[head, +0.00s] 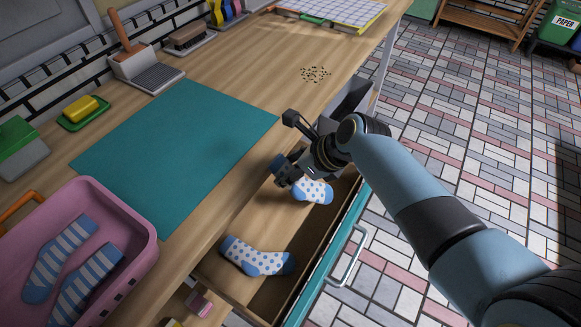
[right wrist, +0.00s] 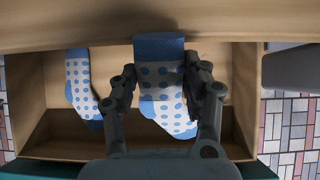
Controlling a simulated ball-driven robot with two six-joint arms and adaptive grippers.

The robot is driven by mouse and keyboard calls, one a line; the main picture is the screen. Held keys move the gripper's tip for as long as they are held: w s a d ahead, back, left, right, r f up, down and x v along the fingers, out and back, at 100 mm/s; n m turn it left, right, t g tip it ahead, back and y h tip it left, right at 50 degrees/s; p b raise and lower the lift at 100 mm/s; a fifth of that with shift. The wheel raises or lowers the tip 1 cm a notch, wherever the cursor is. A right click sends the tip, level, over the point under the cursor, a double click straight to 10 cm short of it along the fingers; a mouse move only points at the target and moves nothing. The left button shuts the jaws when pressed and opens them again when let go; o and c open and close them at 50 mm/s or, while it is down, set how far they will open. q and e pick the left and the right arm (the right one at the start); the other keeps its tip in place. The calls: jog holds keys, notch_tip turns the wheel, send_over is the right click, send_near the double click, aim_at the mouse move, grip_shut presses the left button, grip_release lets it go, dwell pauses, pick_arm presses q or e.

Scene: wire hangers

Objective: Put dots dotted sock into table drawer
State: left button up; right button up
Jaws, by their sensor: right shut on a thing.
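A white sock with blue dots (head: 318,191) is in my right gripper (head: 287,160), over the open table drawer (head: 342,243). In the right wrist view the same sock (right wrist: 163,88) is between the fingers of the right gripper (right wrist: 166,85), its blue cuff at the top. A second dotted sock (head: 255,257) lies on the drawer's floor nearer the front; it also shows at the left in the right wrist view (right wrist: 82,85). The drawer has a teal front with a metal handle. My left gripper is not in view.
A pink basket (head: 140,222) with two striped socks (head: 85,262) stands at the left. A teal mat (head: 175,150) lies on the wooden table. A dustpan and brush (head: 145,70), a yellow sponge (head: 82,108) and small crumbs (head: 315,74) are on the table too.

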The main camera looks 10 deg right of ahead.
jog(key=o, duration=1)
jog(key=shift+c, duration=0.2)
jog(key=shift+r, duration=0.1)
jog(key=shift+r, duration=0.35)
jog(key=p+v, duration=0.2)
jog(key=v, duration=1)
jog(key=shift+r+p, duration=0.2)
jog(key=shift+p, duration=0.1)
